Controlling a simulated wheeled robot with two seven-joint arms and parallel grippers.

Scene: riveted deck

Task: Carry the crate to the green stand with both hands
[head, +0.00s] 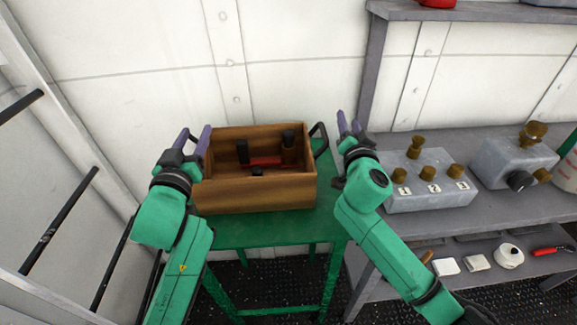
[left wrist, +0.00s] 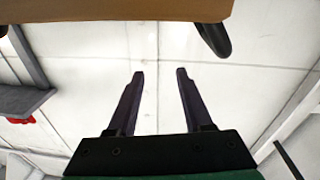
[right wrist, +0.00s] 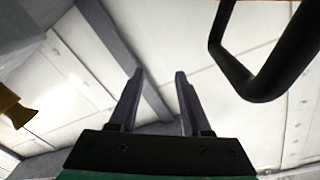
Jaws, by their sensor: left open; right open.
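The brown wooden crate (head: 255,193) sits upright on the green stand (head: 275,230) in the head view. It holds a red item and several dark upright pieces. Its black right handle (head: 319,138) shows, and that handle is large at the top right of the right wrist view (right wrist: 262,85). My left gripper (head: 195,130) is open at the crate's left end. In the left wrist view the crate (left wrist: 110,10) and its left handle (left wrist: 213,40) lie above the empty fingers. My right gripper (head: 349,119) is open and empty, to the right of the right handle, apart from it.
A grey workbench (head: 425,224) stands close on the right, with a numbered grey block (head: 430,196) and a second grey block (head: 512,160). Its lower shelf carries small items. A rail frame with black bars (head: 58,222) stands at the left. A white panelled wall is behind.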

